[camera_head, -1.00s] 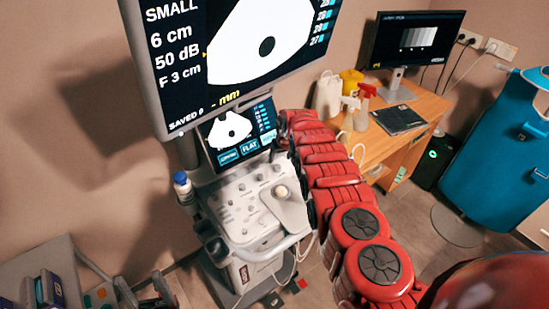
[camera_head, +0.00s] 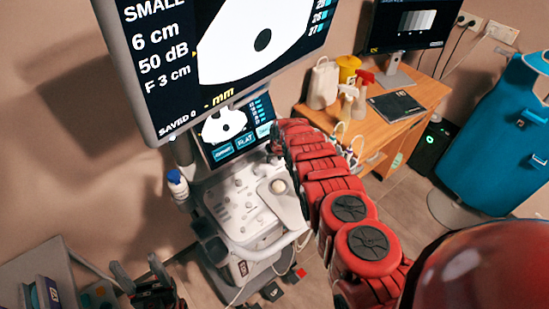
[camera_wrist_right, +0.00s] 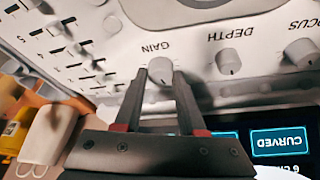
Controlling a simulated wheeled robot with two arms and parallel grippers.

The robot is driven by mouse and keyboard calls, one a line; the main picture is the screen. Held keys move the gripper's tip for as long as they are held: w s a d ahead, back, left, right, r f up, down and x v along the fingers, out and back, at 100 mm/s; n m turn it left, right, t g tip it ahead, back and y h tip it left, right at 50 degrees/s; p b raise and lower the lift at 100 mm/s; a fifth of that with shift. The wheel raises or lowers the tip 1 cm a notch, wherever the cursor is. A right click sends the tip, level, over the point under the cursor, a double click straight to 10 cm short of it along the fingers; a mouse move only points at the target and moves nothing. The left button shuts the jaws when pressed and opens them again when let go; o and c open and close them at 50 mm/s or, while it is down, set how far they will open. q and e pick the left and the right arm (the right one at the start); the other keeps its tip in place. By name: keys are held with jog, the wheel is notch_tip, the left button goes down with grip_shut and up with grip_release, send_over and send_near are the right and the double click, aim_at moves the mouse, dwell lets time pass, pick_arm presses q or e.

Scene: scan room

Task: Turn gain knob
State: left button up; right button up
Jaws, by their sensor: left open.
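The gain knob (camera_wrist_right: 160,70) is a small light-grey knob beside the word GAIN on the ultrasound console (camera_head: 238,205). In the right wrist view the two dark fingers of my right gripper (camera_wrist_right: 160,80) flank the knob closely, one on each side. I cannot tell whether both fingers press on it. In the head view my red right arm hides this gripper and the knob. My left gripper (camera_head: 140,285) is open and empty at the lower left, away from the console.
The depth knob (camera_wrist_right: 228,62) and focus knob (camera_wrist_right: 300,52) sit beside the gain knob. The touch screen (camera_head: 238,130) and large monitor (camera_head: 135,75) rise above the console. A blue-capped bottle (camera_head: 177,185) stands at its left side. A wooden desk (camera_head: 375,125) with spray bottles is behind my right arm.

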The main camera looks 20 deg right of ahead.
grip_shut()
jog(key=shift+d+n+y+b, duration=0.15)
jog(key=shift+n+y+b, duration=0.35)
jog(key=shift+n, duration=0.6)
jog(key=shift+n+b, duration=0.3)
jog(key=shift+f, duration=0.1)
jog(key=shift+n+b, duration=0.3)
jog(key=shift+b, duration=0.1)
jog(key=n+y+b, duration=0.1)
jog(key=b, duration=0.3)
jog(key=shift+f+n, duration=0.1)
jog(key=shift+n, duration=0.3)
jog(key=shift+n+g+b, duration=0.3)
jog(key=shift+n+b, duration=0.1)
jog(key=shift+b, duration=0.7)
